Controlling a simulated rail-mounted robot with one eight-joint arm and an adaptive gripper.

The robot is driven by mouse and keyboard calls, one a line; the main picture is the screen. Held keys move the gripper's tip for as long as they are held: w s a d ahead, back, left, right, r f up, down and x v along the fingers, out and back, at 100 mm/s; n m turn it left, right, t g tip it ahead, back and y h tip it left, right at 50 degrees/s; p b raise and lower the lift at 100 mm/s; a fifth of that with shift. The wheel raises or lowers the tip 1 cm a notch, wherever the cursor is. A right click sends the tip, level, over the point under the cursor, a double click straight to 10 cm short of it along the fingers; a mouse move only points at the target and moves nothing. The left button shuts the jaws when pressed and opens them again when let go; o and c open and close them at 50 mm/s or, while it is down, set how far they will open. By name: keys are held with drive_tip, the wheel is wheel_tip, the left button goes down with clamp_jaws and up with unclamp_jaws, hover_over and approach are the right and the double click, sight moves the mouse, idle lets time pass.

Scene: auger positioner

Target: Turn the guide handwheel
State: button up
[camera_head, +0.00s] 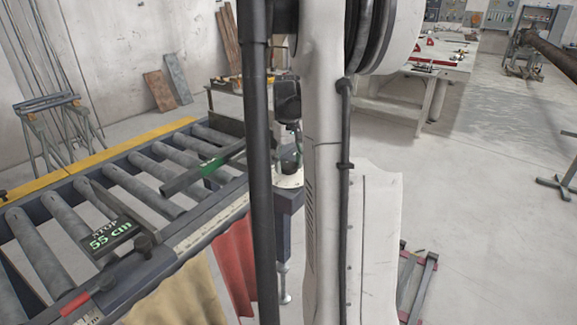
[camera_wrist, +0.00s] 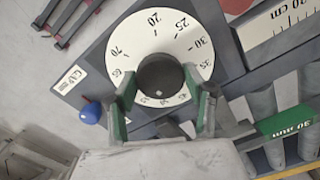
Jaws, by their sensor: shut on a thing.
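The guide handwheel shows in the wrist view as a round dark knob (camera_wrist: 160,72) at the centre of a white numbered dial (camera_wrist: 134,37). A small plate marked GAP (camera_wrist: 73,80) lies left of the dial. My gripper (camera_wrist: 160,86) is shut on the knob, with one green-padded finger on each side of it. The fingers cover part of the dial's lower numbers. In the head view, my arm hides most of the wheel; only the edge of the white dial (camera_head: 290,181) shows below the dark gripper.
A roller conveyor (camera_head: 45,250) with a 55 cm stop (camera_head: 110,237) and a green-marked guide bar (camera_head: 205,170) lies left of my arm.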

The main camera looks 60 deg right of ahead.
drive_tip(key=n, duration=0.4)
drive_tip(key=shift+n+b, duration=0.3)
drive_tip(key=n, duration=0.5)
drive_tip(key=shift+b, duration=0.3)
drive_tip(key=n, duration=0.5)
drive_tip(key=shift+n, duration=0.4)
drive_tip(key=shift+n+b, duration=0.3)
drive_tip(key=shift+n, duration=2)
drive_tip(key=o, duration=1.2)
drive_tip(key=shift+c, duration=0.2)
